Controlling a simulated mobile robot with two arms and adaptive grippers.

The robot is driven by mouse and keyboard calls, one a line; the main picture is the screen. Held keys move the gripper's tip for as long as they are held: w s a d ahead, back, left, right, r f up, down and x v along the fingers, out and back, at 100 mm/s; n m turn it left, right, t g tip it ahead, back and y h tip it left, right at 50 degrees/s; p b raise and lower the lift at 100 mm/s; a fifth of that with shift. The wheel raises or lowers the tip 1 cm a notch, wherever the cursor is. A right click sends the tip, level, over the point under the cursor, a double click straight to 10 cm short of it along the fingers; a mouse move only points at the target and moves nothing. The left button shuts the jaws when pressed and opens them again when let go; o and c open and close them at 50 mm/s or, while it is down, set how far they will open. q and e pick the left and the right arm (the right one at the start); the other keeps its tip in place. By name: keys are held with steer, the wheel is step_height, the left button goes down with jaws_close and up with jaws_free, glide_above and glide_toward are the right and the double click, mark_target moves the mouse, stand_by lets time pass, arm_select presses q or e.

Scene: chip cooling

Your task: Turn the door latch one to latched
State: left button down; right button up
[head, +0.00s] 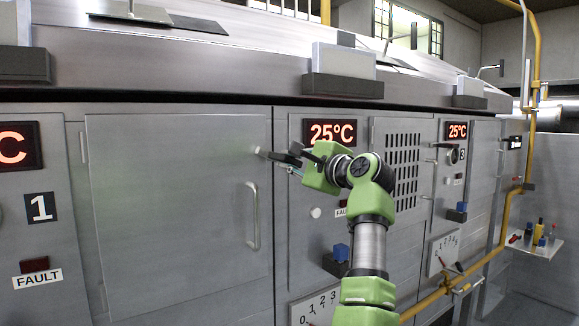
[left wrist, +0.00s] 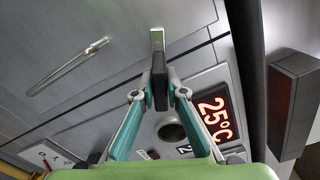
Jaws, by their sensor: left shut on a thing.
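The door (head: 170,200) beside the "1" label is a flat grey panel, lying closed against the cabinet front, with a vertical handle (head: 252,215). The latch (head: 261,152) is a small pale bar at the door's upper right edge, mostly hidden by my fingers. My left gripper (head: 290,157) reaches it from the right and is shut on it. In the left wrist view, the dark fingertips (left wrist: 160,84) are together, and the pale latch end (left wrist: 157,40) sticks out beyond them over the door side. Its exact angle is hard to tell. My right gripper is not in view.
A 25°C display (head: 330,132) sits just above my gripper; it also shows in the left wrist view (left wrist: 215,118). A vented panel (head: 400,150) is to the right. Dark boxes (head: 343,87) jut from the ledge above. A yellow pipe (head: 500,225) runs at the right.

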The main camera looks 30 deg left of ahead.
arm_select(q)
steer(key=shift+f+n+b, duration=0.15)
steer(key=shift+n+b, duration=0.4)
steer(key=shift+n, duration=1.75)
steer(key=c, duration=2)
jaws_free()
steer(key=shift+c, duration=0.2)
